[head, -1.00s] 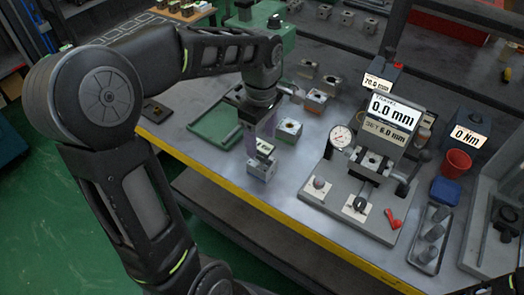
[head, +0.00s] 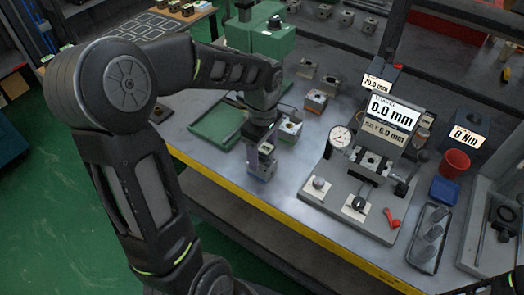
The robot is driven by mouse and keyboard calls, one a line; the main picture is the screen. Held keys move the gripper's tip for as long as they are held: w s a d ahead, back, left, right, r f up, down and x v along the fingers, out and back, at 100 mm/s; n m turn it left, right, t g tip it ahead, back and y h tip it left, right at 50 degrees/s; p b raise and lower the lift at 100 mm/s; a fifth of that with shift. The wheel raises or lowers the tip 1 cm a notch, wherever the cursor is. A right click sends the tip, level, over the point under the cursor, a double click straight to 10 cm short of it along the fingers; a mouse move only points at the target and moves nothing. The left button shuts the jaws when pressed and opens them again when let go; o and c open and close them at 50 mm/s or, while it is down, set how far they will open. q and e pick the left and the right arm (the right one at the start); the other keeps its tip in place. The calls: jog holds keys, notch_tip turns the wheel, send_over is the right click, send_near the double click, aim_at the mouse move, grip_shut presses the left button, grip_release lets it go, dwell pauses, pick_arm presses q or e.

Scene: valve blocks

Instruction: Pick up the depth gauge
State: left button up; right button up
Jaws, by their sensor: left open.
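A small upright device with a pale display (head: 266,148), which looks like the depth gauge, stands on or against a grey metal block (head: 262,172) near the table's yellow front edge. My left gripper (head: 262,160) points down over it, open, with its purplish fingers low around the device. Whether the fingers touch it I cannot tell; the wrist and fingers hide much of it. A round dial gauge (head: 340,137) is on the grey test fixture (head: 330,205) to the right.
A block with an orange side (head: 316,101) and another block (head: 290,129) stand close behind my left gripper. A green tray (head: 215,122) lies to its left. A red cup (head: 455,163), a blue box (head: 445,190) and a tray of cylinders (head: 430,238) are at the right.

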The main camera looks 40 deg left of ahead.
pick_arm(q)
jog(key=shift+c, duration=0.3)
grip_shut()
dwell(0.6)
